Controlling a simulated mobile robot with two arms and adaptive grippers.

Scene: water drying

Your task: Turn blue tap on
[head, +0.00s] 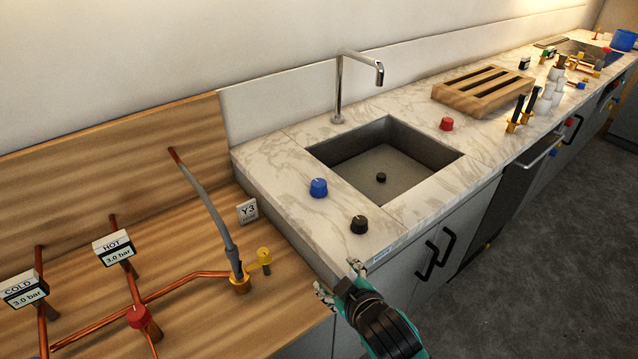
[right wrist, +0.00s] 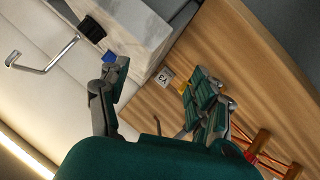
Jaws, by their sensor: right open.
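The blue tap knob (head: 318,187) sits on the marble counter at the left front of the sink (head: 430,163). Its white mark shows on top. My right gripper (head: 339,279) is open and empty, in front of the counter's near left corner, below and apart from the blue knob. In the right wrist view the blue knob (right wrist: 108,57) shows just past the tip of one finger of the open gripper (right wrist: 157,82), partly hidden by it. A chrome faucet (head: 340,88) stands behind the sink. My left gripper is not seen.
A black knob (head: 359,224) stands near the blue one, closer to the front edge. A red knob (head: 446,124) is right of the sink. A wooden pipe board (head: 190,300) with a grey hose (head: 212,215) and a Y3 tag (head: 247,211) lies left of the counter.

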